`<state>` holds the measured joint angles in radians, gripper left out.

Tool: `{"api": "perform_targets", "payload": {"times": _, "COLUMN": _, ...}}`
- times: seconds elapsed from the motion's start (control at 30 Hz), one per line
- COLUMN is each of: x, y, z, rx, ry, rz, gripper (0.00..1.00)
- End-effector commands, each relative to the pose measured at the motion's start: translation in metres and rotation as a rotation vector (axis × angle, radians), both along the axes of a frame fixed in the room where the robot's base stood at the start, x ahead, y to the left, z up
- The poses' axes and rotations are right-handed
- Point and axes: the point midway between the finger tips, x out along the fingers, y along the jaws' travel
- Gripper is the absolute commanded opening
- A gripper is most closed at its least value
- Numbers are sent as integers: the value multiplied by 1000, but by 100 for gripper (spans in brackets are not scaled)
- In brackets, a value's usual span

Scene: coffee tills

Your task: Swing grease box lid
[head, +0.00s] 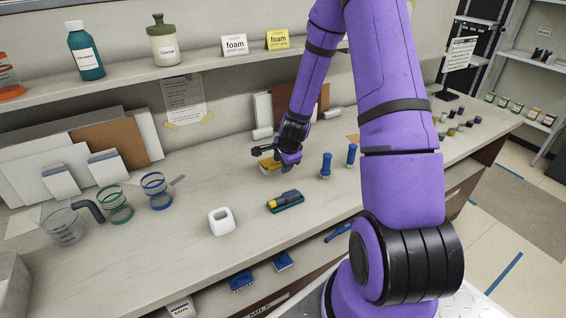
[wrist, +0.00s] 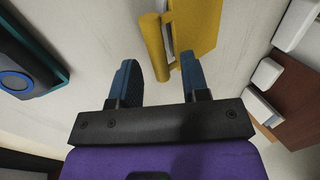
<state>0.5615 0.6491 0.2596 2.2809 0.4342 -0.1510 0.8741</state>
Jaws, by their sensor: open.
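A yellow object (head: 268,163), which I take to be the grease box, sits on the counter just below my gripper (head: 272,156) and is partly hidden by it. In the wrist view, its rounded yellow bar (wrist: 153,45) reaches down between the fingertips of my gripper (wrist: 160,75). A flat yellow panel (wrist: 198,28) lies to the right of the bar, with a narrow pale gap between them. The right fingertip is close to the panel's lower edge; I cannot tell if they touch. The jaws are open and hold nothing. How far the lid stands open cannot be told.
A green tray with a yellow-and-dark tool (head: 286,201), a white holder (head: 221,221) and two blue-handled tools (head: 326,166) stand nearby. Cups and a glass pitcher (head: 64,228) are at left. Boards lean at the wall below a shelf (head: 200,60). The front counter is clear in places.

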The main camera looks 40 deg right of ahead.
Motion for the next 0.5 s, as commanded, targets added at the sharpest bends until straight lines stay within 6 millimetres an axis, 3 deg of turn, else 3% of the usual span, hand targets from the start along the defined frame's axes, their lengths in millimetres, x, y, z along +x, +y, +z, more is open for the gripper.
{"api": "perform_targets", "payload": {"times": 0.17, "x": 0, "y": 0, "z": 0, "rx": 0, "ry": 0, "rz": 0, "gripper": 42}}
{"api": "perform_targets", "payload": {"times": 0.33, "x": 0, "y": 0, "z": 0, "rx": 0, "ry": 0, "rz": 0, "gripper": 3}}
{"api": "perform_targets", "payload": {"times": 0.5, "x": 0, "y": 0, "z": 0, "rx": 0, "ry": 0, "rz": 0, "gripper": 0}}
